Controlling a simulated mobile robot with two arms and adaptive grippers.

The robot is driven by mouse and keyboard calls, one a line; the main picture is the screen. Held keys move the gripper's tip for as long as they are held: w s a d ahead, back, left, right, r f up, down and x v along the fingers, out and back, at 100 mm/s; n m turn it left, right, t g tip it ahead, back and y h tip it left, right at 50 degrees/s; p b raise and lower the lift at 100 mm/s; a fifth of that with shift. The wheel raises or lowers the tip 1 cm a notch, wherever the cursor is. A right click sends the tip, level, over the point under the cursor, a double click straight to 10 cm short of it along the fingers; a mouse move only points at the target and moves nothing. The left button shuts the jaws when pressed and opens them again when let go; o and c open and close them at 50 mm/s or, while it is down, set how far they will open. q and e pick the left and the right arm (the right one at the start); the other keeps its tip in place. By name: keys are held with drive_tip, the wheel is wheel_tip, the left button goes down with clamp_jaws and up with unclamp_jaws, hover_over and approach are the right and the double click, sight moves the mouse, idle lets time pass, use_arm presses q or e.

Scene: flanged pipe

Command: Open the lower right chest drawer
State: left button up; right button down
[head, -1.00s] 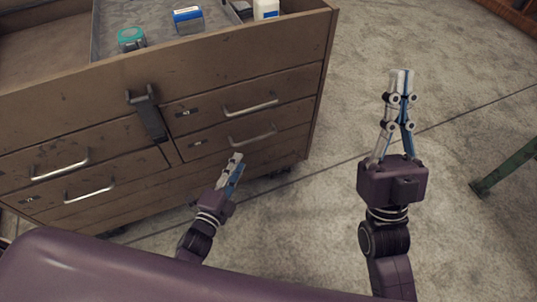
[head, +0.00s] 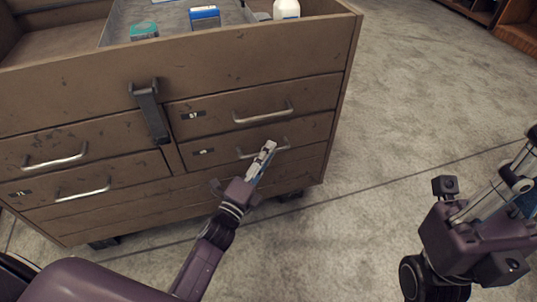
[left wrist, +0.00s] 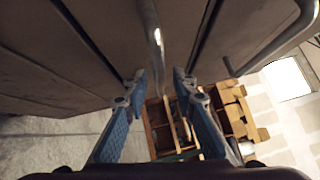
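The chest (head: 90,95) is brown and worn, and its lower right drawer (head: 215,155) looks closed, flush with the front. The drawer's metal bar handle (head: 243,153) is partly hidden behind my left gripper (head: 266,153). In the left wrist view, the two blue-padded fingers of my left gripper (left wrist: 160,84) are apart, with the handle (left wrist: 153,32) showing in line with the gap between them. I cannot tell whether they touch it. My right gripper (head: 518,185) is at the right edge, away from the chest, its fingertips cut off or unclear.
The upper right drawer's handle (head: 263,113) is just above; it also shows in the left wrist view (left wrist: 272,42). A dark latch (head: 148,112) hangs on the front. The open top holds a blue box (head: 205,18) and a white bottle (head: 286,10). The floor (head: 400,120) to the right is clear.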

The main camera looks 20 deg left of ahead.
use_arm(q)
drive_tip(key=shift+w, duration=0.4)
clamp_jaws()
